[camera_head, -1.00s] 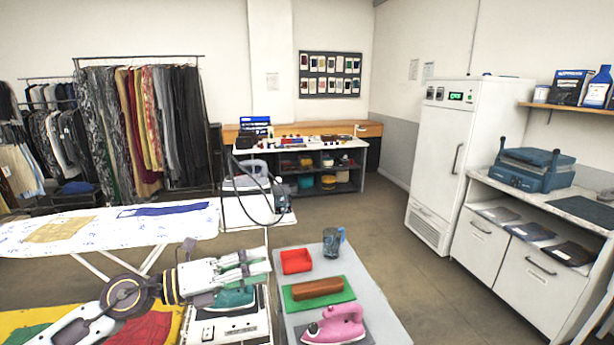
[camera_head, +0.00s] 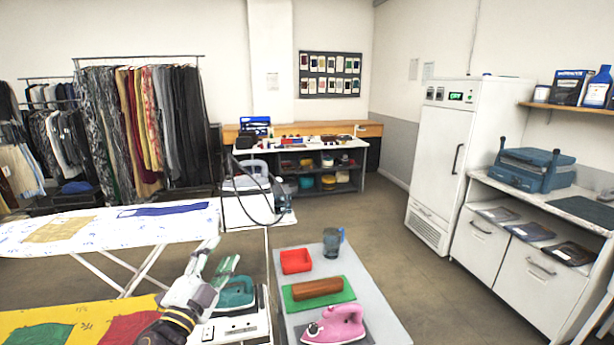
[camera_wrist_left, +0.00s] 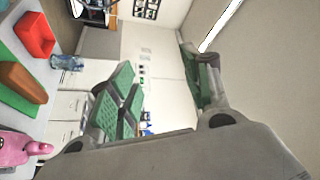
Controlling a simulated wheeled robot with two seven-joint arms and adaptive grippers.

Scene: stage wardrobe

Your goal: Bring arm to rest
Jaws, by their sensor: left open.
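My left gripper (camera_head: 216,262) is at the lower left of the head view, raised above the white unit with the teal iron and pointing up and away. Its green-padded fingers are apart and hold nothing. In the left wrist view the open fingers (camera_wrist_left: 165,95) show with empty space between them. My right gripper is not in view. The teal iron (camera_head: 236,292) sits on the white unit (camera_head: 238,327), partly hidden behind the left gripper.
An ironing board (camera_head: 110,232) stands at the left. Floor to the right is clear.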

